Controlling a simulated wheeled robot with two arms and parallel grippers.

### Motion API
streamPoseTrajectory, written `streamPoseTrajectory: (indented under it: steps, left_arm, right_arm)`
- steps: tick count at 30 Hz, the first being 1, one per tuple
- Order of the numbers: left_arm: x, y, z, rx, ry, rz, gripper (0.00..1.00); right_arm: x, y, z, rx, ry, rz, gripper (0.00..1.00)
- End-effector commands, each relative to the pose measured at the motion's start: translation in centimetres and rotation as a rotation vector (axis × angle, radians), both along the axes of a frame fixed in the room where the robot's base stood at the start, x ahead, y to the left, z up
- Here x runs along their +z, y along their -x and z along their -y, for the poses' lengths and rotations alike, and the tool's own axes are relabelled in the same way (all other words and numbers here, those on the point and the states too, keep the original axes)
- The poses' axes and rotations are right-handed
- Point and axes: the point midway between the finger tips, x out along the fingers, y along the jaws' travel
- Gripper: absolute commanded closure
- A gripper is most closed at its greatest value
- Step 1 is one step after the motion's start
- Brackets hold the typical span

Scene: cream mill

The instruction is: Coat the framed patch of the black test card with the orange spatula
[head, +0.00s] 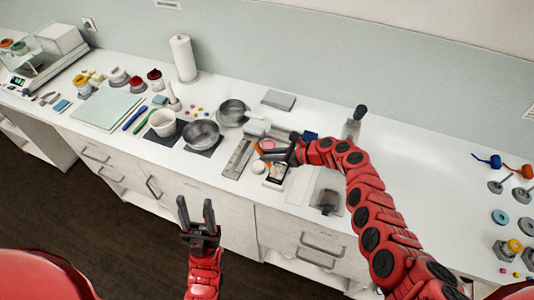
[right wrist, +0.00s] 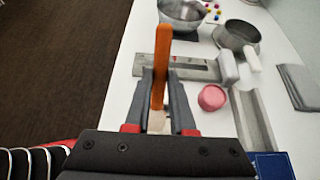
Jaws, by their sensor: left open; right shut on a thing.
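The orange spatula (right wrist: 162,60) is held between the fingers of my right gripper (right wrist: 161,75) in the right wrist view, its orange part reaching beyond the fingertips. In the head view my right gripper (head: 272,154) is over the counter, and a bit of orange (head: 258,149) shows by its tip. A grey flat plate (head: 238,160) lies just left of this gripper; it also shows beyond the spatula in the wrist view (right wrist: 205,70). I cannot clearly make out the black test card or its frame. My left gripper (head: 195,205) is open and empty in front of the drawers.
A metal bowl (head: 201,134) on a dark mat, a white pot (head: 162,123) and a saucepan (head: 233,112) stand left of the right gripper. A pink round thing (right wrist: 212,97) is close beside it. A clear tray (head: 328,195) is to the right.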

Motion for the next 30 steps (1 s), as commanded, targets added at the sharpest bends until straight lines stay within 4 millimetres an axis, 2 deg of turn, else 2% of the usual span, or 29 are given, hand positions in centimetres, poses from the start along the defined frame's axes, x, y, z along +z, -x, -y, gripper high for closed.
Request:
streamPoseTrajectory:
  steps: [1,9,17,30]
  left_arm:
    - [-0.9,0.0,0.0,0.000,0.000,0.000,0.50]
    - [-2.9,0.0,0.0,0.000,0.000,0.000,0.50]
    - [-3.5,0.0,0.0,0.000,0.000,0.000,0.50]
    - [-6.9,0.0,0.0,0.000,0.000,0.000,0.50]
  right_arm:
    - [-0.5,-0.2,0.1,0.000,0.002,0.000,1.00]
    - [-0.6,-1.4,0.4,0.002,0.003,-0.001,1.00]
    - [-0.3,-1.9,0.6,0.001,0.004,-0.002,1.00]
    - [-0.5,-3.8,1.3,0.000,0.006,0.002,1.00]
